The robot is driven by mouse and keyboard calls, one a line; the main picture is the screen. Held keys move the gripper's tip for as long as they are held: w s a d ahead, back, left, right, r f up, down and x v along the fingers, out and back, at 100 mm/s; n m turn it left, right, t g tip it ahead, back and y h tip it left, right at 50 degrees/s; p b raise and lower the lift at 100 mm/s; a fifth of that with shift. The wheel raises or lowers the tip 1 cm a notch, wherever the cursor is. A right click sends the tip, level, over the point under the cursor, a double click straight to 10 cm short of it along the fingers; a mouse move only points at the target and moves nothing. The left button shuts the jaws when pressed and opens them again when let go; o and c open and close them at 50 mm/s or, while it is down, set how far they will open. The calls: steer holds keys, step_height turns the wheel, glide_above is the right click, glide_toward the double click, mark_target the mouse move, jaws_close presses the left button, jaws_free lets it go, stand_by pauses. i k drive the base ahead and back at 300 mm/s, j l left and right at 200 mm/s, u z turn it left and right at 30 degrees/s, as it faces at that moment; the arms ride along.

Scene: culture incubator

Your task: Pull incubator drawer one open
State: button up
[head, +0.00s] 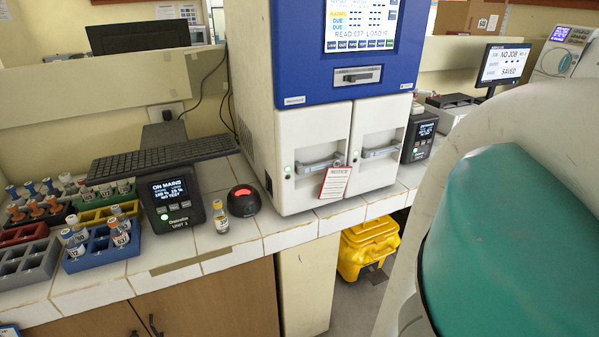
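The incubator (258,90) stands on the tiled bench, with a blue upper front, a lit screen (360,25) and a white lower part. Its lower front has two drawers side by side, a left drawer (312,135) and a right drawer (381,125). Both look shut. Each has a grey bar handle, the left handle (315,167) and the right handle (380,151). A red-edged white tag (335,182) hangs at the right end of the left handle. I cannot read which drawer is number one. My gripper is not in view; my white and teal arm part fills the right side.
Left of the incubator are a small vial (221,217), a black device with a red light (243,201), a display unit (172,198), a keyboard (160,157) and vial racks (98,248). A yellow bin (368,247) stands below the bench. Floor shows beside it.

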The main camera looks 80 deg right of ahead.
mark_target(309, 140)
steer(key=z, duration=1.6)
